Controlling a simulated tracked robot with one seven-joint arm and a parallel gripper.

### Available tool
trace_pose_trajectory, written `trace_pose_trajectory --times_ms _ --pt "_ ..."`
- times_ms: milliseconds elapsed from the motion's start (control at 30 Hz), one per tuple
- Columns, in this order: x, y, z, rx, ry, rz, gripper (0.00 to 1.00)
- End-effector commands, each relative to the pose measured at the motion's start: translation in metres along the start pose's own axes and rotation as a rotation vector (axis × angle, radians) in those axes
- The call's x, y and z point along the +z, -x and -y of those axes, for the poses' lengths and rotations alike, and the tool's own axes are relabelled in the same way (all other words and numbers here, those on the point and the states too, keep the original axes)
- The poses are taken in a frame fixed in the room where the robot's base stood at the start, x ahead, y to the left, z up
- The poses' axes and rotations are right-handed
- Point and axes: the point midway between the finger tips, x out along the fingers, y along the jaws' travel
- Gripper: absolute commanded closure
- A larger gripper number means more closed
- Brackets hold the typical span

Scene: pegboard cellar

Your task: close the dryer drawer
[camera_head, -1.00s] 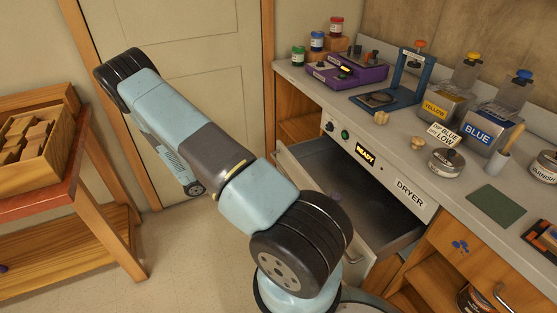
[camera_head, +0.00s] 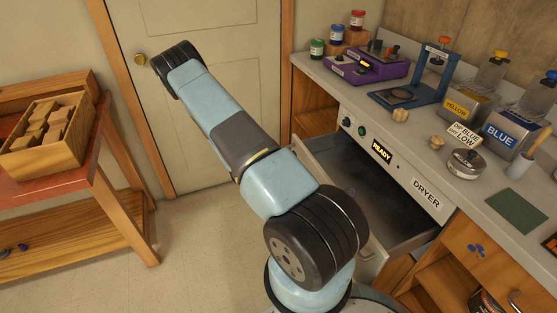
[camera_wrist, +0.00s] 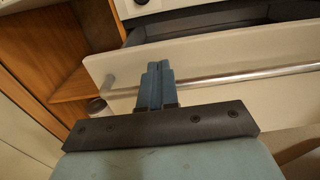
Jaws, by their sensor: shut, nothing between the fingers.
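The dryer drawer (camera_head: 328,152) is pulled out from under the counter, with its dark inside showing in the head view. Its front panel and handle are partly hidden by my arm there. In the wrist view the pale drawer front (camera_wrist: 240,55) crosses the picture, with a metal bar handle (camera_wrist: 250,76) along it. My gripper (camera_wrist: 158,68) is shut and empty. Its fingertips overlap the drawer front near the left end of the handle; I cannot tell if they touch it. The dryer panel (camera_head: 395,165) carries a lit READY display and a green button.
The counter (camera_head: 415,140) holds a purple device (camera_head: 368,66), a blue stand (camera_head: 420,85), and yellow and blue ink containers (camera_head: 512,130). A wooden table (camera_head: 70,180) with a box of blocks (camera_head: 42,135) stands left. Floor between is clear.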

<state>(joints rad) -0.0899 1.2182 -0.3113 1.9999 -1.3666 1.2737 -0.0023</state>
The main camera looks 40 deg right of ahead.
Motion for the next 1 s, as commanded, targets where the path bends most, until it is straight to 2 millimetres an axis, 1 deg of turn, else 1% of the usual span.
trace_pose_trajectory --times_ms 33,100,200,300,800,1000 --pt "0.0 -0.008 0.001 -0.002 0.0 0.0 1.0" --pt "0.0 -0.016 0.0 -0.002 0.0 0.0 1.0" --pt "0.0 -0.025 0.0 -0.001 0.0 0.0 1.0" --pt "0.0 -0.029 0.0 0.0 0.0 0.0 1.0" --pt "0.0 -0.032 0.0 0.001 -0.001 0.0 1.0" --pt "0.0 -0.034 -0.005 0.025 0.0 0.001 1.0"
